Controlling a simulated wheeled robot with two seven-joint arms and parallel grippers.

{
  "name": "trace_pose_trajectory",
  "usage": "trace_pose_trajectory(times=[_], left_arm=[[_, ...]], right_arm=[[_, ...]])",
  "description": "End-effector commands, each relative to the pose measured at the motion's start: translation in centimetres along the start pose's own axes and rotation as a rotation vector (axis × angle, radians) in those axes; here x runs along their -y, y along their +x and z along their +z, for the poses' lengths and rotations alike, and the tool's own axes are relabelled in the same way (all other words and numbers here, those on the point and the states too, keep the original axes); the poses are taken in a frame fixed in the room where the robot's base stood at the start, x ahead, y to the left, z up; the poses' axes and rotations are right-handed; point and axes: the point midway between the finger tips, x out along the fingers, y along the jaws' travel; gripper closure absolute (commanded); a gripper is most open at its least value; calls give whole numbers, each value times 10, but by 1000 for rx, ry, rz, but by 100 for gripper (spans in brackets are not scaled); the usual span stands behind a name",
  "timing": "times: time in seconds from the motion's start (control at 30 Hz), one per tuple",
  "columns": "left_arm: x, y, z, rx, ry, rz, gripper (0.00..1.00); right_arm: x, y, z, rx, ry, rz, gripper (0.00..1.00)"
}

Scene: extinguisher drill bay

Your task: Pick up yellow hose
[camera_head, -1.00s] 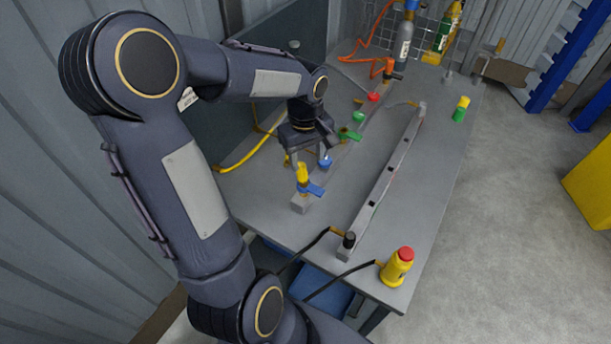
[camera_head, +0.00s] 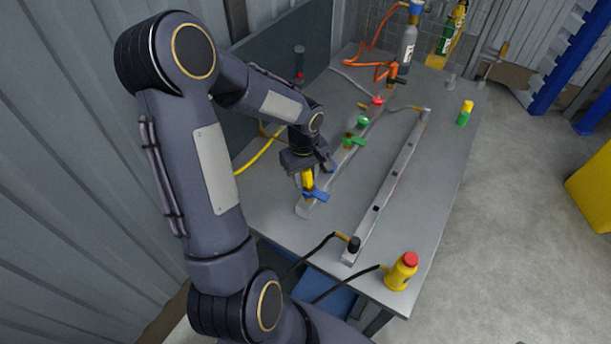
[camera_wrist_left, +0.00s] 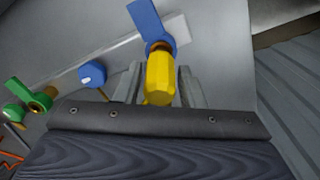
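The yellow hose (camera_head: 257,154) curves across the left side of the table and passes behind my left arm. A yellow cylindrical end piece (camera_wrist_left: 160,78) stands at a blue lever valve (camera_wrist_left: 148,22) on a grey bar. My left gripper (camera_head: 307,177) is over this piece, pointing down. In the left wrist view the piece is between the two fingers, with narrow gaps at its sides, so the gripper looks open around it. Whether the piece joins the hose is hidden by the gripper. My right gripper is not in view.
A green valve (camera_head: 353,141) and a red knob (camera_head: 377,100) sit further along the bar. A second long grey bar (camera_head: 388,185) lies to the right. A yellow bottle with a red cap (camera_head: 402,272) is at the front edge. The table's right side is mostly clear.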

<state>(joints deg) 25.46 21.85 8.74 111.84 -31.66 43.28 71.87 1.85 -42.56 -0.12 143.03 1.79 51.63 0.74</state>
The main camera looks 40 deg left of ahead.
Motion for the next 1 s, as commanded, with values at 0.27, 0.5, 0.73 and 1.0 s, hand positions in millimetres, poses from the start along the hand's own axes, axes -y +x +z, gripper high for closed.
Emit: trace_pose_trajectory(times=[0.27, 0.5, 0.73, 1.0], left_arm=[[0, 0, 0, 0, 0, 0, 99], [0, -2, 0, 0, 0, 0, 100], [-1, -19, -1, -4, 0, 2, 100], [-28, -68, 22, -4, 7, 8, 100]], right_arm=[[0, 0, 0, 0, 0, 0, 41], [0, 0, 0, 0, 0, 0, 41], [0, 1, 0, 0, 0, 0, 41], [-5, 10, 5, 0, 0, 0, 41]])
